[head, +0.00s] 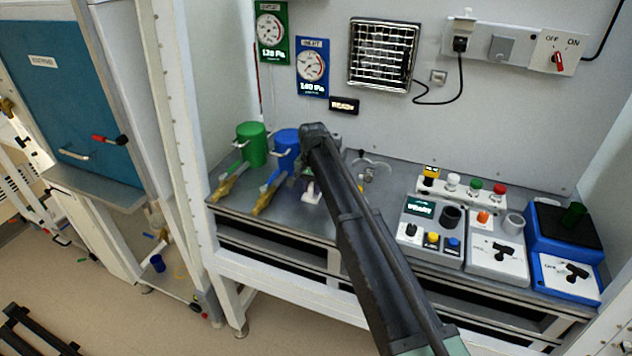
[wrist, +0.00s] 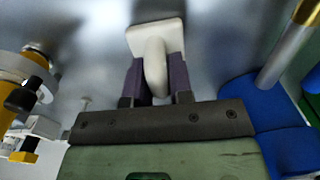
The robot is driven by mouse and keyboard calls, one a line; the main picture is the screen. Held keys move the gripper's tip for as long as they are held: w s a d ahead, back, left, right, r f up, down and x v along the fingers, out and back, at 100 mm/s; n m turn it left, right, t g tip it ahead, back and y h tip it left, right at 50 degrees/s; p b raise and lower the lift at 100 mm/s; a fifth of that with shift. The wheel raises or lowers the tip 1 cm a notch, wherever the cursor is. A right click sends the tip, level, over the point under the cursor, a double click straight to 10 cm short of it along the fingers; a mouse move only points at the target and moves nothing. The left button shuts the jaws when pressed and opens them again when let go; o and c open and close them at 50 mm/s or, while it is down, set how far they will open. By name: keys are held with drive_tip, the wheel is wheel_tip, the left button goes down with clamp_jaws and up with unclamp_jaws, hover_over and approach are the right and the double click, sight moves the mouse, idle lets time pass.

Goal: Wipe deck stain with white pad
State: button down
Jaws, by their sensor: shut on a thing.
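The white pad (wrist: 170,30) is a square white plate with a rounded upright handle. My gripper (wrist: 156,66) is shut on that handle, one dark purple finger on each side in the wrist view. In the head view the pad (head: 310,191) shows low on the grey deck (head: 318,221), just below the end of my arm; my gripper is mostly hidden there. The pad is at or close to the deck surface; I cannot tell whether it touches. I cannot make out a distinct stain; part of the deck is hidden behind my arm.
A green cylinder (head: 251,145) and a blue cylinder (head: 287,148) with yellow-handled valves stand close left of my gripper. Clear glassware (head: 371,171) is behind to the right. Control boxes (head: 432,232) and a blue device (head: 562,228) fill the deck's right side.

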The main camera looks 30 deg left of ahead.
sight(302, 213)
drive_tip(key=shift+s+d, duration=0.2)
drive_tip(key=shift+s, duration=1.95)
drive_tip(key=shift+s+d+f, duration=0.1)
drive_tip(key=shift+s+d, duration=0.05)
drive_tip(key=shift+s, duration=0.8)
drive_tip(key=shift+s+d+f, duration=0.1)
drive_tip(key=shift+s+d, duration=0.05)
drive_tip(key=shift+s, duration=0.8)
drive_tip(key=shift+r, duration=0.1)
wheel_tip(302, 213, up, 6)
drive_tip(key=p, duration=0.6)
drive_tip(key=shift+w+a, duration=0.1)
wheel_tip(302, 213, up, 3)
drive_tip(key=p, duration=0.3)
